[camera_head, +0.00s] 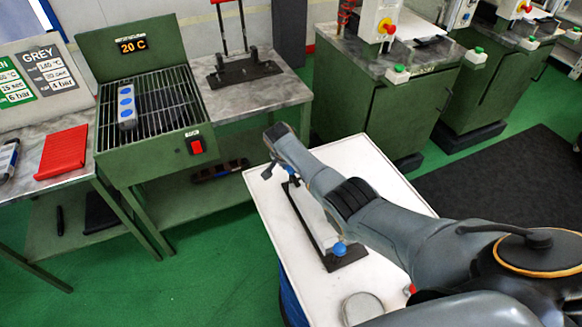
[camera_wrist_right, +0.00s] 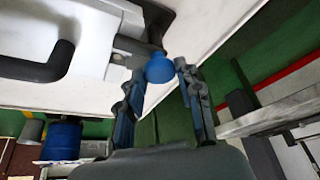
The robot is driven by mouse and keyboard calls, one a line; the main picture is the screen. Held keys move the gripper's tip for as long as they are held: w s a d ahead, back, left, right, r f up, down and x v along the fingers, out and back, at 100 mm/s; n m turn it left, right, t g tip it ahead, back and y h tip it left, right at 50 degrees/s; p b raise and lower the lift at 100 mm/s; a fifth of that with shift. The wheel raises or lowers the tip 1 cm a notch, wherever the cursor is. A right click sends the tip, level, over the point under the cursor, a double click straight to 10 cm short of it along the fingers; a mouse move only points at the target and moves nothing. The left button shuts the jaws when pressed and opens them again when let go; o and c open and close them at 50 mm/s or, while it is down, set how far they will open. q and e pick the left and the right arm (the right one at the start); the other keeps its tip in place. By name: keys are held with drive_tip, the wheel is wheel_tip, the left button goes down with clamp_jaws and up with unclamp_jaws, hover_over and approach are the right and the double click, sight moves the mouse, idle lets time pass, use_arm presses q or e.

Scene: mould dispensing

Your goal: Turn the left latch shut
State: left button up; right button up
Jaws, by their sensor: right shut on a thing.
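On the white cart top (camera_head: 371,161) is a black frame (camera_head: 309,220) with blue knobs at its ends. The near blue knob (camera_head: 340,249) is in plain view. My right gripper (camera_head: 279,171) is at the frame's far left end, where my arm hides much of it. In the wrist view the fingers of my right gripper (camera_wrist_right: 160,84) are on either side of a round blue latch knob (camera_wrist_right: 159,68), shut on it. A grey latch lever (camera_wrist_right: 129,47) runs beside the knob. The latch's exact angle is hard to tell. My left gripper is not in view.
A dark handle (camera_wrist_right: 42,64) stands beside the latch in the wrist view. A round grey disc (camera_head: 362,308) lies at the cart's near edge. A green heater (camera_head: 150,155) with a grille holds a grey block with blue spots (camera_head: 127,106). Green floor is free left of the cart.

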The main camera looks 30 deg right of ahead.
idle(0.3)
drive_tip(key=o, duration=1.1)
drive_tip(key=shift+r, duration=0.1)
drive_tip(key=v, duration=1.1)
drive_tip(key=shift+s+a+r, duration=0.1)
drive_tip(key=shift+a+r, duration=0.05)
drive_tip(key=shift+r, duration=0.15)
drive_tip(key=shift+s+f, duration=0.1)
